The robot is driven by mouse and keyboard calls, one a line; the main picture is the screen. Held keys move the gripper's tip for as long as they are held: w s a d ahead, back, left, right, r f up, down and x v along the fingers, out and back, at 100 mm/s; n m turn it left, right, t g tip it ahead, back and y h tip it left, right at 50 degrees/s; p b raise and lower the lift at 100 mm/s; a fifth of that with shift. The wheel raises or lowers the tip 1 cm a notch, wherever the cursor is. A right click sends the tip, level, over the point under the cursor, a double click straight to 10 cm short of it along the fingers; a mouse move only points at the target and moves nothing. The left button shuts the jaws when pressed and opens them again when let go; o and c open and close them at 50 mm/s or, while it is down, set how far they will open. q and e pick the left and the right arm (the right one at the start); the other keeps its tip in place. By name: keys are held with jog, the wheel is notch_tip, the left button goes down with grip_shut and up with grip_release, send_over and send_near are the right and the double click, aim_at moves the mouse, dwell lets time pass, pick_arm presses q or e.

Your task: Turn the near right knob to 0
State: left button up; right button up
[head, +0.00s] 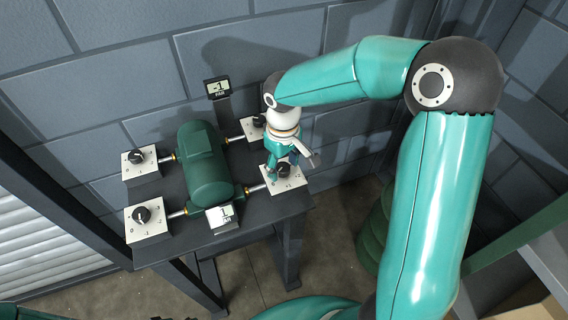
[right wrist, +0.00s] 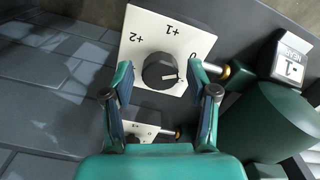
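The near right knob (right wrist: 160,72) is a black dial on a white plate (right wrist: 140,35) marked +2, +1 and 0; in the head view its plate (head: 293,184) is at the table's right edge. Its pale pointer mark points right in the wrist view, a little below the 0. The NEAR display (right wrist: 290,66) reads -1; it also shows in the head view (head: 225,216). My right gripper (right wrist: 161,72) is open, its fingers on either side of the knob with gaps visible. In the head view my right gripper (head: 292,163) hangs over this knob. My left gripper is not in view.
A green casing (head: 204,165) lies mid-table, with shafts to the knob boxes. The far right box (head: 250,130) is close behind my gripper. Two left boxes (head: 142,160) (head: 145,220) and the FAR display (head: 217,88), reading -1, stand clear. A wall is behind.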

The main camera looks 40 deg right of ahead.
aim_at(283, 167)
dwell(0.3)
notch_tip(283, 167, up, 12)
dwell(0.5)
jog(key=shift+f, duration=0.1)
dwell(0.3)
